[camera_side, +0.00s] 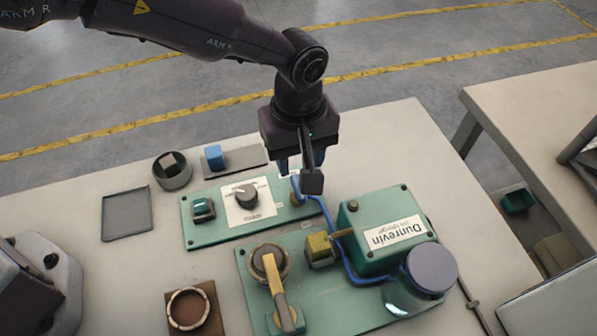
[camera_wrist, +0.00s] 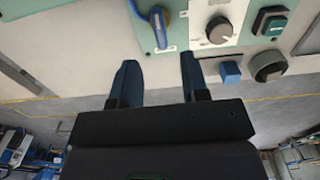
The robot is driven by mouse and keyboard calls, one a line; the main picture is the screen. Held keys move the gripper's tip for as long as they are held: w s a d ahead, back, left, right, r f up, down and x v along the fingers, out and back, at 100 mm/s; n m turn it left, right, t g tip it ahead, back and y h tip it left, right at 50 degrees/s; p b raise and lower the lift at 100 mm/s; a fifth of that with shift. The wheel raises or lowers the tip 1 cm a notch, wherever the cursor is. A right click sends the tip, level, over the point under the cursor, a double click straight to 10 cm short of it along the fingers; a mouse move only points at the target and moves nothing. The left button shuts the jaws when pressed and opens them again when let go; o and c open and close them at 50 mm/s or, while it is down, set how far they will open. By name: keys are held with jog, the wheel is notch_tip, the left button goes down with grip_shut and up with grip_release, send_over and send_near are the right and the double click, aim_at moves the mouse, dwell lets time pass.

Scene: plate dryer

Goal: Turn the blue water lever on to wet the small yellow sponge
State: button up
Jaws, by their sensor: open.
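My gripper (camera_side: 301,163) is open and empty, above the back edge of the green control panel (camera_side: 225,228). In the wrist view its two blue fingers (camera_wrist: 158,62) stand apart with nothing between them. The blue water lever (camera_wrist: 160,25) shows just beyond the fingertips in that view, near the panel's edge. In the side view the lever (camera_side: 297,188) is partly hidden by my gripper; I see no contact. The small yellow sponge (camera_side: 318,247) sits on the front green plate, left of the green box (camera_side: 385,225) labelled Dunrevin, beside its spout.
The panel has a round dial (camera_side: 246,194) and a green switch (camera_side: 203,208). A blue hose (camera_side: 335,235) runs towards the box. A blue block (camera_side: 213,155) and a round dark cup (camera_side: 171,170) stand behind the panel. A yellow-handled lever (camera_side: 275,280) and a jar (camera_side: 425,275) stand in front.

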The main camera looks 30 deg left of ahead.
notch_tip(320, 180, up, 6)
jog(key=shift+f, duration=0.1)
dwell(0.6)
jog(key=s+a+r+m+t, duration=0.2)
jog(key=s+a+r, duration=0.4)
jog(key=a, duration=0.4)
jog(key=s+a+r+m+t, duration=0.1)
jog(key=s+a+r+m, duration=0.3)
jog(key=a, duration=0.6)
jog(key=s+a+r+m+t, duration=0.2)
jog(key=s+a+r+m, duration=0.1)
jog(key=s+a+r, duration=0.5)
jog(key=s+a, duration=0.2)
jog(key=a, duration=0.1)
jog(key=shift+r+t, duration=0.15)
jog(key=shift+t, duration=0.15)
